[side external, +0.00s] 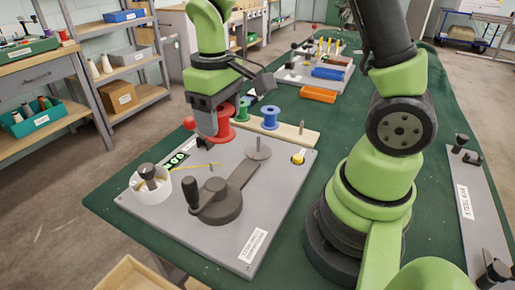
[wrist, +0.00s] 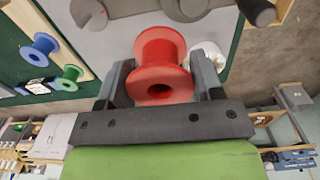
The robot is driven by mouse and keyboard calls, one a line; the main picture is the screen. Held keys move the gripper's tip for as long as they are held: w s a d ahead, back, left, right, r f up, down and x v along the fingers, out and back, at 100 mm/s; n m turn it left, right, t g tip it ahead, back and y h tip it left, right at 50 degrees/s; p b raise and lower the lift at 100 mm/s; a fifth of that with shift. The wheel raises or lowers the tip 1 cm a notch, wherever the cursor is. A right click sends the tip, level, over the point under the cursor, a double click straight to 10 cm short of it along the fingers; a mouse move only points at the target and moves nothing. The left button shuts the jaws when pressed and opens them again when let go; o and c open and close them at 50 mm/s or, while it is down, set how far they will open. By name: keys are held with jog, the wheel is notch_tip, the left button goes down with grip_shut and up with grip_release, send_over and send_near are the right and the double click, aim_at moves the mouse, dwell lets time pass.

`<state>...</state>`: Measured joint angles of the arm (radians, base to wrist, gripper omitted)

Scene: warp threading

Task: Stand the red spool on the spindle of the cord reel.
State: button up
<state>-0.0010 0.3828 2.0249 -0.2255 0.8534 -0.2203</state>
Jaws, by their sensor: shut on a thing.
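The red spool (wrist: 158,48) is held between the two fingers of my gripper (wrist: 163,76) in the wrist view. Its near flange and dark centre hole face the wrist camera. In the side external view the red spool (side external: 225,126) is partly hidden behind my gripper (side external: 208,128). The cord reel (side external: 217,207) is a dark grey crank with a knob handle, on a grey board. A thin upright spindle (side external: 258,142) on a round disc stands at the far end of its arm. The spindle is bare; the spool is left of it and apart from it.
A green spool (side external: 243,111) and a blue spool (side external: 270,118) stand on a wooden strip (side external: 292,132) behind the reel, beside a bare peg. A white cup (side external: 151,186) with a dark knob and yellow cord sits at the board's left. An orange tray (side external: 318,95) lies farther back.

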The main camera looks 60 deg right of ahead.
send_over(259, 144)
jog(key=f, duration=0.3)
jog(key=shift+w+d, duration=0.2)
jog(key=shift+f, duration=3.9)
jog(key=shift+f, duration=0.75)
jog(key=o, duration=0.9)
jog(key=shift+r, duration=0.1)
